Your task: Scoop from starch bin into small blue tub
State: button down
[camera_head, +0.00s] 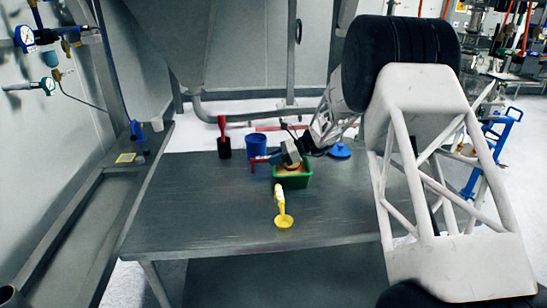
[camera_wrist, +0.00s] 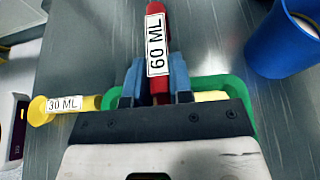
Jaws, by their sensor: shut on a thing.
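My gripper (camera_head: 281,158) is shut on the handle of a red scoop (camera_wrist: 156,40) labelled 60 ML; its handle (camera_head: 259,161) points left in the head view. The scoop's bowl is hidden. The green bin (camera_head: 293,183), with pale contents, sits on the table directly under my gripper. Its green rim (camera_wrist: 219,83) shows behind my fingers in the wrist view. Whether the scoop touches the contents cannot be told. The blue tub (camera_head: 256,146) stands upright just behind and left of the bin; it also shows at upper right in the wrist view (camera_wrist: 277,48).
A yellow scoop (camera_head: 283,219) labelled 30 ML (camera_wrist: 65,103) lies in front of the bin. A black and red object (camera_head: 224,146) stands left of the tub. A blue round item (camera_head: 340,151) lies at the back right. The table's left and front areas are clear.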

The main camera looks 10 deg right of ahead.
jog(key=shift+s, duration=1.05)
jog(key=shift+w, duration=1.7)
jog(key=shift+w+r, duration=0.1)
jog(key=shift+r, duration=0.05)
notch_tip(320, 180, up, 7)
jog(key=shift+s+n+t, duration=0.6)
jog(key=shift+s+n, duration=0.05)
jog(key=shift+n, duration=0.15)
jog(key=shift+s+f+n+t, duration=0.25)
jog(key=shift+s+n+t, duration=0.2)
jog(key=shift+n, duration=0.15)
jog(key=shift+s+f+n+t, duration=0.2)
jog(key=shift+s+n+t, duration=0.2)
jog(key=shift+n, duration=0.2)
